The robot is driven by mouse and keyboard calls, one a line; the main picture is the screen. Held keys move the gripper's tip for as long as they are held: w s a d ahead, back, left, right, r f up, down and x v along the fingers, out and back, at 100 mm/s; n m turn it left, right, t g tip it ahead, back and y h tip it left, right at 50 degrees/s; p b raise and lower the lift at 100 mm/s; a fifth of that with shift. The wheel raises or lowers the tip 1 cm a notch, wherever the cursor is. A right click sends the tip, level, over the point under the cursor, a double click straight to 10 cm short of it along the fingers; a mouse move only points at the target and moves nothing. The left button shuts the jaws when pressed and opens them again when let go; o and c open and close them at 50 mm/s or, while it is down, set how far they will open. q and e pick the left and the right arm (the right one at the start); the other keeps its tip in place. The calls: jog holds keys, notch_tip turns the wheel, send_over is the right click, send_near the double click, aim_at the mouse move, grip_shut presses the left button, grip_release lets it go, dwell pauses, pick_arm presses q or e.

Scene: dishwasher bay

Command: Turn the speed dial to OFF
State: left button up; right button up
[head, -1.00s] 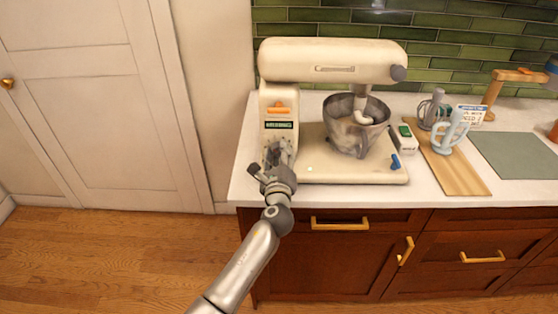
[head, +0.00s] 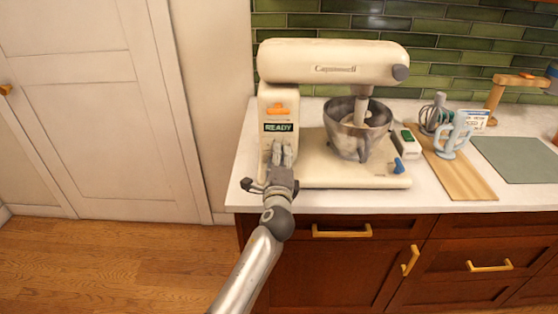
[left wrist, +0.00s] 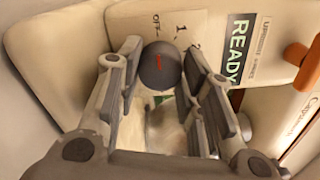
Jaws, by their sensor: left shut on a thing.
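The cream stand mixer (head: 335,62) stands on the counter, with its bowl (head: 357,130) under the head. Its display (head: 278,127) reads READY. The grey round speed dial (left wrist: 160,66) with a red mark shows in the left wrist view, near the printed labels OFF and 1. I cannot tell exactly which label the mark points to. My left gripper (head: 283,153) is at the front of the mixer's column, below the display, and hides the dial in the head view. Its fingers (left wrist: 163,88) are shut on the dial from both sides. My right gripper is not in view.
An orange lever (head: 277,109) sits above the display and a blue knob (head: 398,165) at the base's right. Right of the mixer are a small white box (head: 405,145), a wooden board (head: 460,180), a whisk (head: 434,117) and a grey-green mat (head: 520,158).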

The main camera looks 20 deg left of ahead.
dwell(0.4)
pick_arm(q)
jog(key=o, duration=1)
jog(key=shift+o, duration=0.2)
jog(key=shift+f, duration=0.1)
jog(key=shift+s+f, duration=0.1)
jog(key=shift+s+d, duration=0.1)
jog(key=shift+s, duration=0.2)
jog(key=v, duration=0.5)
jog(key=shift+s+d, duration=0.15)
jog(key=shift+s, duration=0.2)
jog(key=shift+s+d+r, duration=0.2)
jog(key=shift+s+r, duration=0.1)
jog(key=shift+s, duration=0.4)
